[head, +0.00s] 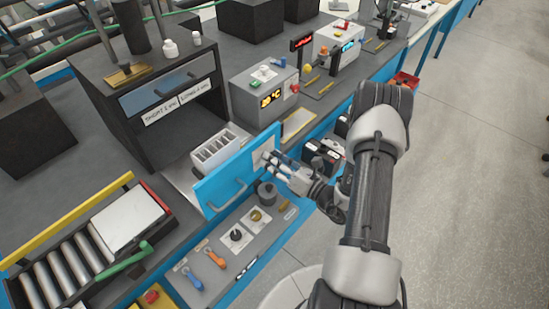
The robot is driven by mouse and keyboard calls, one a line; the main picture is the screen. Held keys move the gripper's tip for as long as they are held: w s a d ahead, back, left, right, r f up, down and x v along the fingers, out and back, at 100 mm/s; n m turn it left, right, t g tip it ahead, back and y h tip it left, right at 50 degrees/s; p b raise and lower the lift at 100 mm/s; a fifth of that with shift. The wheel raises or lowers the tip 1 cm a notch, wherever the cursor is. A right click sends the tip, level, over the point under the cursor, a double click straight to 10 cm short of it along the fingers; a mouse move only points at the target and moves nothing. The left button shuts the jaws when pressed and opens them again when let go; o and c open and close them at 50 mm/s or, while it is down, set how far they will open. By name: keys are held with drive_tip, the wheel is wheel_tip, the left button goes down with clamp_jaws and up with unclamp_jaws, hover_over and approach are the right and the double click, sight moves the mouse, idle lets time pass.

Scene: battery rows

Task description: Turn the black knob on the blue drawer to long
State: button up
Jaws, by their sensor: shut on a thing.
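The blue drawer (213,190) is pulled out from the dark cabinet, with a bar handle (228,195) on its front and a pale plate (259,160) near its right end. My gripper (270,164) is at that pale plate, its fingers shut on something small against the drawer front. This appears to be the black knob, which the fingers hide. I cannot read the knob's setting or any marking on the plate.
A white slotted holder (215,149) sits in the drawer. Below is a grey panel with a black knob (236,235), a brass knob (256,215) and orange and blue levers. Open floor lies right.

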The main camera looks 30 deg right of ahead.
drive_tip(key=m+p, duration=0.1)
drive_tip(key=m, duration=0.4)
drive_tip(key=shift+p, duration=0.3)
idle(0.4)
drive_tip(key=o, duration=1.1)
drive_tip(key=v, duration=1.2)
